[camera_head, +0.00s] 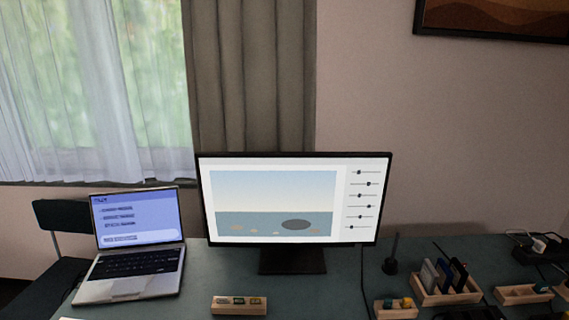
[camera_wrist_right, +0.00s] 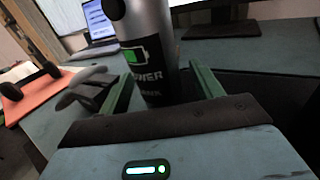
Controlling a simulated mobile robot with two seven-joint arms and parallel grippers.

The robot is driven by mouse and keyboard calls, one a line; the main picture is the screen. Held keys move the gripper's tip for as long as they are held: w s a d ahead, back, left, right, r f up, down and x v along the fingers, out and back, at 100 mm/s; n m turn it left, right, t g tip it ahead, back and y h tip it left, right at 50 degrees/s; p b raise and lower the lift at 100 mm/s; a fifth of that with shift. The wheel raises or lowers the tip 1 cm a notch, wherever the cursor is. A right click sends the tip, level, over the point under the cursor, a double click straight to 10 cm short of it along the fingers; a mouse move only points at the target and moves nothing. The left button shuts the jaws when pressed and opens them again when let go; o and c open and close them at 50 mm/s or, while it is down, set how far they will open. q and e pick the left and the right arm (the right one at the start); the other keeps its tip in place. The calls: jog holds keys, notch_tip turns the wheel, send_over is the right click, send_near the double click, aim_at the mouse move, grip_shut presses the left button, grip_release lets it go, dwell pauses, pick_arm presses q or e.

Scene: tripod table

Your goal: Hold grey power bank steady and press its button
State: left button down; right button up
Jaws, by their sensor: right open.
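The grey power bank (camera_wrist_right: 148,28) stands upright in the right wrist view, a cylinder with a black label showing a green battery icon and partly legible lettering. My right gripper (camera_wrist_right: 162,78) is open, with one green-edged finger on each side of the lower part of the power bank. I cannot tell whether either finger touches it. The power bank's base is hidden behind the gripper. Neither the power bank nor a gripper shows in the head view. My left gripper is not in view.
A laptop (camera_head: 128,265), a monitor (camera_head: 370,200) and a small wooden block (camera_head: 239,306) stand on the table (camera_head: 335,285). Wooden holders (camera_head: 440,297) and cables crowd the right. The right wrist view shows an orange mat (camera_wrist_right: 40,98) with a dark object at left.

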jog(key=v, duration=1.2)
